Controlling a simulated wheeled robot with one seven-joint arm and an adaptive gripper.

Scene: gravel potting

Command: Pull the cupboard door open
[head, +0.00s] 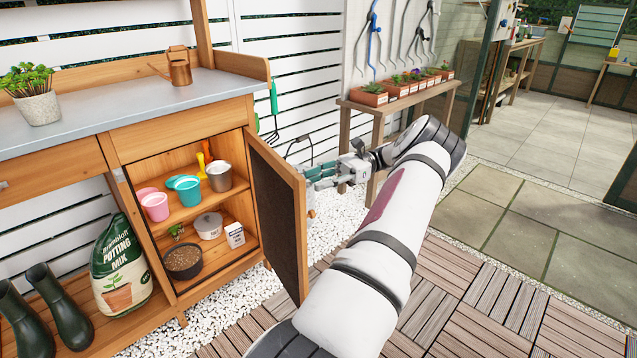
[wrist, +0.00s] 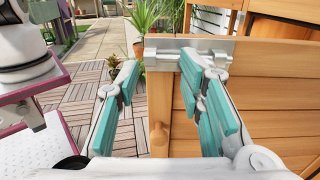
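The wooden cupboard door (head: 276,215) stands wide open on the bench, swung out toward me, with its dark inner face showing in the head view. My gripper (head: 312,176) is on the outer side of the door, close to it; the door's edge hides part of the fingertips. In the wrist view my gripper (wrist: 163,100) has its teal-padded fingers wide apart with nothing clamped between them. A wooden panel (wrist: 175,85), apparently the door, with a metal bar (wrist: 185,50) along its top, lies behind the right finger. I cannot tell whether a finger touches it.
Inside the cupboard are a pink pot (head: 154,204), a teal pot (head: 187,190) and a bowl of dark soil (head: 183,261). A potting mix bag (head: 120,268) and dark boots (head: 58,308) stand at left. A table of seedling pots (head: 400,88) stands behind my arm. The paving at right is clear.

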